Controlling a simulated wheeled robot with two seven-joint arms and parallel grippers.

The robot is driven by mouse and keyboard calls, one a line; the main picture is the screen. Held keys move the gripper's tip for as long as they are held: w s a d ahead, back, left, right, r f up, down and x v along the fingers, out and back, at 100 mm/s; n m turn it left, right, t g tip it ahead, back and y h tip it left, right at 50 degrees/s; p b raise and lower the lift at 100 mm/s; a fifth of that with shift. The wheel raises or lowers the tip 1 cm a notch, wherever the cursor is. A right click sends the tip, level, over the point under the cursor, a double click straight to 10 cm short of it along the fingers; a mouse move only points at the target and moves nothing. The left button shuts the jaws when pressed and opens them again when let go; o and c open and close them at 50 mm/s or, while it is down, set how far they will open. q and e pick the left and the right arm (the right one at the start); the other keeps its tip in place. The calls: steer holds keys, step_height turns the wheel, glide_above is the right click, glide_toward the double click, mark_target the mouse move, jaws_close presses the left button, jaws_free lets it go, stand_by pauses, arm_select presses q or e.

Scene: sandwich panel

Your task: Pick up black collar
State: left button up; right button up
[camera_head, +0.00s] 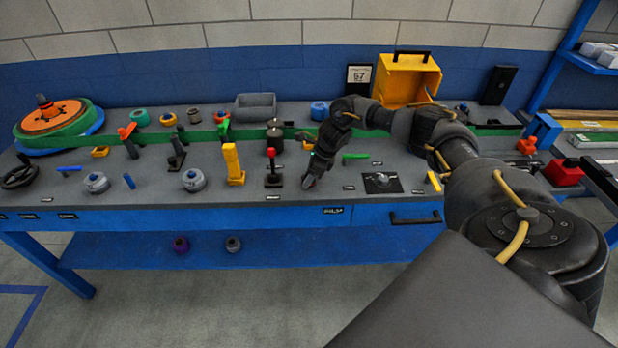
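I cannot tell for sure which thing is the black collar. A dark round part (274,137) stands on the workbench near its middle, just left of my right gripper. A dark grey ring-like part (232,244) lies on the lower shelf beside a purple one (181,245). My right gripper (308,182) reaches in from the right and points down close to the bench top, right of a red-topped black lever (272,168). Its fingertips are small and dark, so I cannot see whether they are apart or hold anything. My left gripper is out of view.
A red block (563,172) sits at the right.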

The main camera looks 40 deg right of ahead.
mark_target(304, 177)
steer(key=shift+c, duration=1.4)
steer(key=shift+r, duration=0.15)
steer(key=shift+r+b, duration=0.3)
steer(key=shift+b, duration=0.05)
step_height(304, 177, up, 2)
steer(key=shift+d+r+b, duration=0.15)
steer(key=shift+r+b, duration=0.05)
steer(key=shift+b, duration=0.6)
steer(key=shift+s+d+r+b, duration=0.65)
steer(key=shift+s+r, duration=1)
steer(key=shift+s, duration=0.55)
steer(key=shift+s+d+r+b, duration=0.7)
steer(key=shift+s+r, duration=0.9)
steer(key=shift+s, duration=0.65)
steer(key=shift+s+d+r+b, duration=0.5)
steer(key=shift+s+d+r, duration=0.3)
steer(key=shift+s+r, duration=1.15)
steer(key=shift+s+f, duration=0.2)
steer(key=shift+f, duration=0.1)
